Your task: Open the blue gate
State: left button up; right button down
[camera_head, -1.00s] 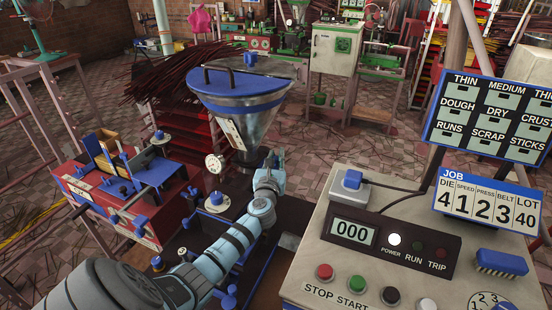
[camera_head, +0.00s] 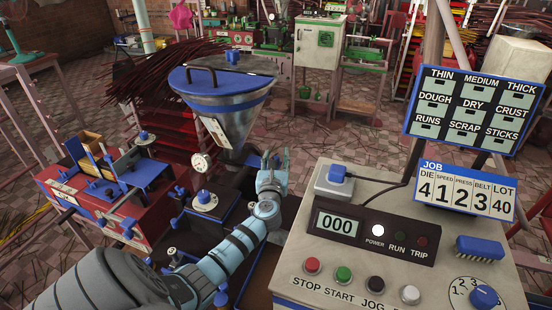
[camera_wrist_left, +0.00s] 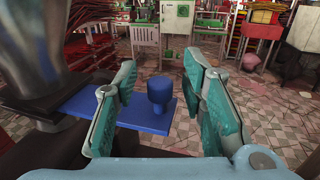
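In the left wrist view a flat blue plate (camera_wrist_left: 135,118) with an upright round blue knob (camera_wrist_left: 160,90) juts out beside the metal hopper; I take it to be the blue gate. My left gripper (camera_wrist_left: 160,72) is open, and the knob shows in the gap between its two fingers. I cannot tell whether a finger touches the knob. In the head view my left gripper (camera_head: 274,162) is just right of the lower cone of the hopper (camera_head: 232,122), and the gate is hidden there. My right gripper is not in view.
The control box (camera_head: 400,235) with buttons and a 000 display stands right of my left arm. A red machine with blue fittings (camera_head: 105,195) stands at the left. Red racks with incense sticks (camera_head: 165,75) are behind the hopper. Tiled floor is open beyond.

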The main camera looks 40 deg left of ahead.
pick_arm(q)
jog(key=v, duration=1.2)
